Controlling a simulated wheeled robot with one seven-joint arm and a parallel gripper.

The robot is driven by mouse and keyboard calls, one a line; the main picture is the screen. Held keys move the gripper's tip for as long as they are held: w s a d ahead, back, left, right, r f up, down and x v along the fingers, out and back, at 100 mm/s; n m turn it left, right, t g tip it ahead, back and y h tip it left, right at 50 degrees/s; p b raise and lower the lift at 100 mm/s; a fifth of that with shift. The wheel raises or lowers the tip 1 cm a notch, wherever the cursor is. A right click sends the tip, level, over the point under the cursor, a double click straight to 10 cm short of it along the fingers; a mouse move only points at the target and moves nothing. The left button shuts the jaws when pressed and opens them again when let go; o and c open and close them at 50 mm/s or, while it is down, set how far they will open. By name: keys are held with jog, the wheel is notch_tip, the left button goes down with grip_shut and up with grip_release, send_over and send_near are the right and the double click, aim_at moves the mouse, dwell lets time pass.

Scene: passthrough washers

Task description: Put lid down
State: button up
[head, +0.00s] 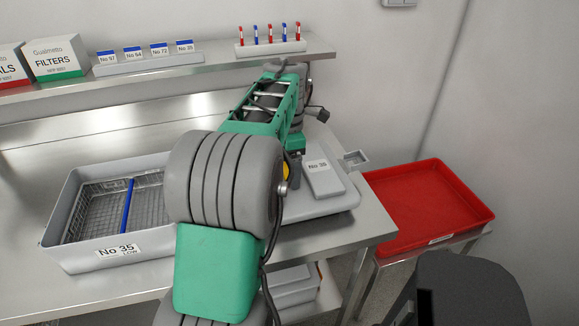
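A grey lid (333,203) with rounded corners and a raised block labelled "No 35" is at the right end of the steel table, apart from the open bin. My gripper (294,168) is at the lid's left part, beside the labelled block. My arm hides the fingertips and the lid's left side, so I cannot tell whether the gripper holds the lid or whether the lid rests flat. The open grey bin (85,262), labelled "No 35 LOW", stands on the left of the table, with a wire basket (88,214) and a blue bar (127,206) inside.
A red tray (425,232) is on a lower stand to the right. A shelf (200,66) behind holds boxes (54,58), number cards (148,64) and a rack of pens (270,47). A small metal holder (356,159) is at the table's right edge.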

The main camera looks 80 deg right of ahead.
jog(key=o, duration=2)
jog(key=shift+f, duration=0.1)
notch_tip(320, 180, up, 12)
jog(key=shift+p, duration=0.4)
